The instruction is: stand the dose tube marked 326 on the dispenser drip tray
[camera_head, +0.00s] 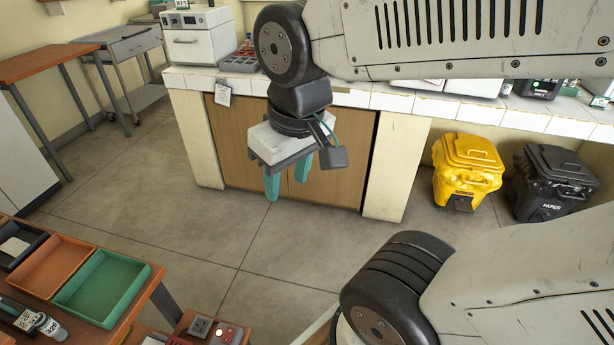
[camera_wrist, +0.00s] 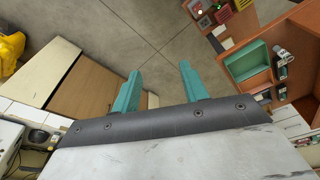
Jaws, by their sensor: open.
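The dose tube (camera_head: 48,326) with a white label reading 326 lies at the lower left, on the orange-brown table beside the green tray. A small pale tube-like item (camera_wrist: 284,56) beside the green tray in the wrist view looks like the same tube. My gripper (camera_head: 287,178) has two teal fingers, spread apart and empty, hanging in front of the wooden cabinet and well away from the tube. The fingers also show apart in the wrist view (camera_wrist: 160,74). I cannot make out the dispenser drip tray for certain in either view.
A green tray (camera_head: 103,289) and an orange tray (camera_head: 50,266) sit on the near table. A white-tiled counter (camera_head: 405,101) runs along the back. A yellow bin (camera_head: 468,165) and a black paper bin (camera_head: 550,180) stand at right. The grey floor (camera_head: 150,200) between is clear.

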